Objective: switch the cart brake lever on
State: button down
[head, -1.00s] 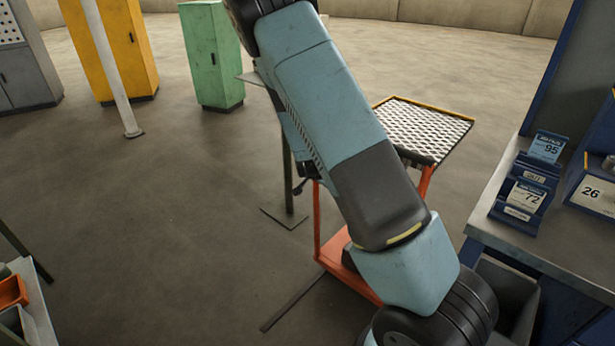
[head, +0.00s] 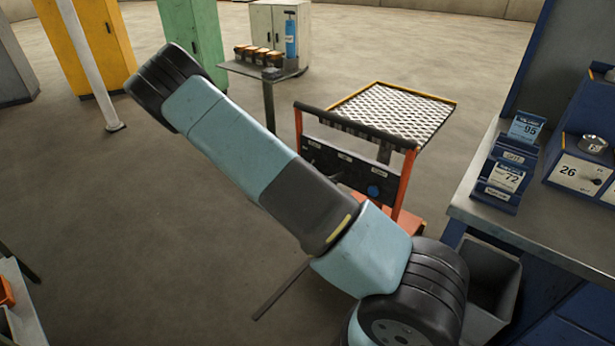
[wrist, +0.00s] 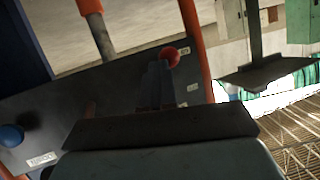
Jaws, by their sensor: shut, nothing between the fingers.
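The cart (head: 402,190) has an orange frame, a black handle bar, a mesh top and a dark control panel (head: 325,158) with pale labels. In the wrist view the panel (wrist: 110,85) fills the middle, tilted. A red ball knob (wrist: 171,56), which looks like a lever's end, shows just beyond my fingertips; its stem is hidden behind them. My gripper (wrist: 157,70) is shut and empty, pointing at the panel right beside the red knob. I cannot tell whether they touch. A blue knob (wrist: 11,135) is at the panel's left; it also shows in the head view (head: 374,190). My arm hides part of the panel there.
A workbench (head: 480,205) with signs and a box marked 26 is at right, with a grey bin (head: 490,290) below.

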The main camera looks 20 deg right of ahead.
jog(key=shift+s+f, duration=0.1)
jog(key=shift+f, duration=0.2)
dwell(0.4)
